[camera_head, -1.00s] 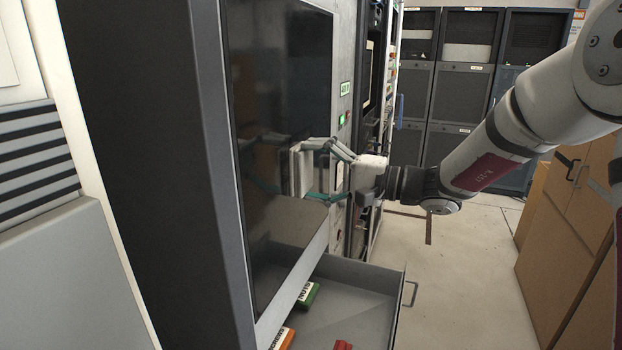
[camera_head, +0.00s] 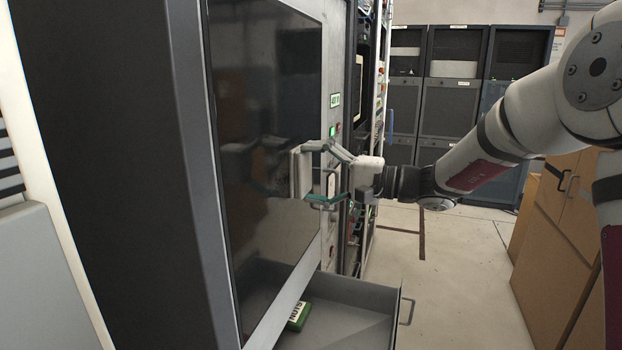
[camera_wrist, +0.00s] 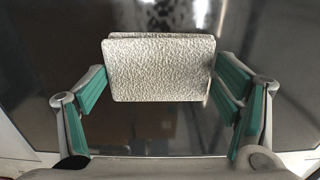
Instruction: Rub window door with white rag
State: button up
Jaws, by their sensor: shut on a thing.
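The white rag (camera_head: 301,173) is a thick folded pad with a rough surface. My gripper (camera_head: 308,173) is shut on it by its side edges. In the wrist view, the rag (camera_wrist: 160,68) sits between the green-padded fingers of my gripper (camera_wrist: 160,75). The window door (camera_head: 262,110) is a dark glass pane in a grey frame on the tall cabinet at left. The rag is upright at the right part of the glass, facing it, and its reflection shows there. I cannot tell whether the rag touches the glass.
An open grey drawer (camera_head: 362,294) juts out below the door, with a green box (camera_head: 297,316) labelled NUTS inside. A rack panel with buttons (camera_head: 336,130) stands right of the door. Wooden cabinets (camera_head: 560,240) stand at right. The floor (camera_head: 455,280) between is clear.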

jog(key=w+b, duration=0.1)
jog(key=w+d, duration=0.1)
jog(key=w, duration=0.1)
jog(key=shift+f+b, duration=0.1)
jog(key=shift+b, duration=0.3)
jog(key=shift+s, duration=0.1)
